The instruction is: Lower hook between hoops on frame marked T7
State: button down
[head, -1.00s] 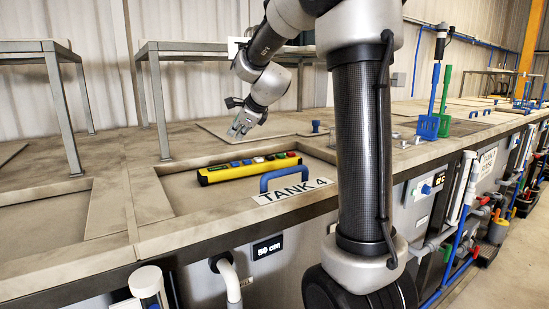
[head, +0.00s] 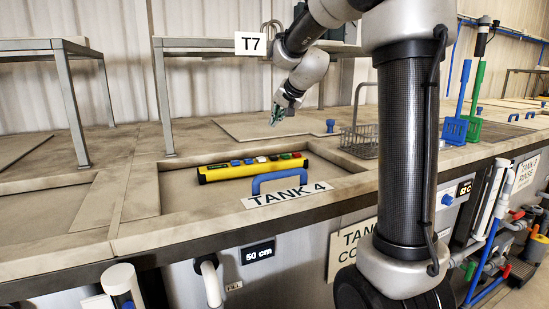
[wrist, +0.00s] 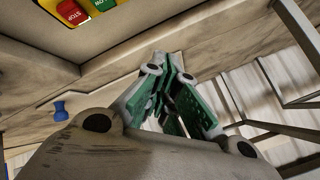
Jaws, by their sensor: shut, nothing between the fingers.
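The T7 sign (head: 250,43) is a white plate with black letters at the front edge of a grey metal frame (head: 205,45) standing on the tank deck. I cannot make out a hook or hoops in either view. My gripper (head: 275,117) is shut and empty, pointing down above the deck, in front of the frame and below and right of the sign. In the wrist view its green-padded fingers (wrist: 174,65) are together. A yellow control box (head: 252,167) with coloured buttons lies beyond the blue handle of Tank 4; its corner shows in the wrist view (wrist: 88,14).
The blue handle (head: 279,180) stands up behind the TANK 4 label (head: 288,195). A wire basket (head: 360,141) with a tall handle sits right of my gripper, partly behind my arm. Blue (head: 455,128) and green (head: 475,128) paddles stand farther right. Another metal frame (head: 62,50) is at left.

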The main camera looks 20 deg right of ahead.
aim_at(273, 158)
jog(key=shift+f, duration=4.4)
jog(key=shift+f, duration=0.15)
jog(key=shift+f, duration=0.25)
